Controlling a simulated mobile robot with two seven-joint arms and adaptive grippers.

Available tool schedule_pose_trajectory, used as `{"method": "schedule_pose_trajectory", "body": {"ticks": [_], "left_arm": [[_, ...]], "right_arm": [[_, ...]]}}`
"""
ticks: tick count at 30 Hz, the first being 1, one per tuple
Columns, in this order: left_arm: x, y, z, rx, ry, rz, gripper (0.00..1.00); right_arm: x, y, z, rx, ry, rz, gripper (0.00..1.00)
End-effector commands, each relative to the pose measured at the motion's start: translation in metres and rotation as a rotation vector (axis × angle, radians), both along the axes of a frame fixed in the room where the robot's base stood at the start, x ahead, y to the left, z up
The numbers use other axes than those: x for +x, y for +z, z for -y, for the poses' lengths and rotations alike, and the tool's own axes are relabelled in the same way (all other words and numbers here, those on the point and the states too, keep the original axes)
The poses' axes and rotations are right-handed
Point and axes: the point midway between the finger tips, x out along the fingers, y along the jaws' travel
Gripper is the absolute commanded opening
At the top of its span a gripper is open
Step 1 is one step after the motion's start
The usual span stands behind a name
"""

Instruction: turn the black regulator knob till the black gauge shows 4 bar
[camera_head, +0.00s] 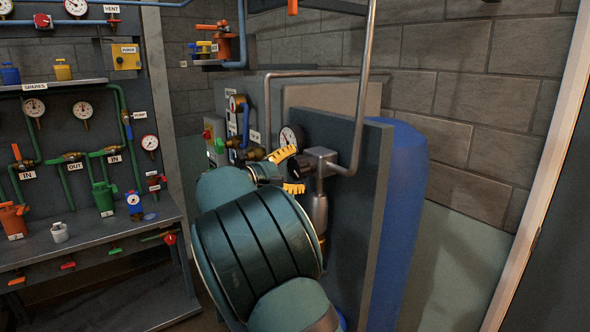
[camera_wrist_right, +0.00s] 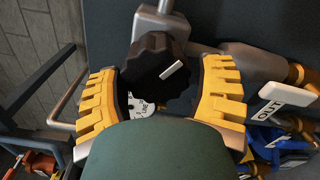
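The black regulator knob (camera_wrist_right: 155,62), with a white mark on its face, is between the yellow fingers of my right gripper (camera_wrist_right: 160,98) in the right wrist view. The fingers are spread to either side of it, and I see no clear grip. In the head view the right gripper (camera_head: 289,172) is at the knob (camera_head: 300,168), by the grey regulator body (camera_head: 321,160). A dark-rimmed gauge (camera_head: 289,136) is above the fingers; its reading is too small to tell. Part of a gauge face (camera_wrist_right: 140,107) shows below the knob in the wrist view. My left gripper is out of view.
A grey pipe (camera_head: 361,90) rises from the regulator, in front of a dark panel (camera_head: 357,210). A blue cylinder (camera_head: 405,190) stands behind it. A valve bench (camera_head: 70,240) with several gauges is at left. An OUT label (camera_wrist_right: 271,99) is right of the fingers.

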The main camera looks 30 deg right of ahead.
Motion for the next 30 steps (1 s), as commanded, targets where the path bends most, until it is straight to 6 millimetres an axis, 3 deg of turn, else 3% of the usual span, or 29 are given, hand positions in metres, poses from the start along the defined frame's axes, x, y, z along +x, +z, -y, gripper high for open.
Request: {"method": "schedule_pose_trajectory", "body": {"ticks": [14,30], "left_arm": [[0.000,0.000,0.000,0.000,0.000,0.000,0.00],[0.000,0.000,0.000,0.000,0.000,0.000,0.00]], "right_arm": [[0.000,0.002,-0.005,-0.004,0.001,0.001,0.93],[-0.008,0.001,-0.102,-0.004,0.004,0.000,0.93]]}}
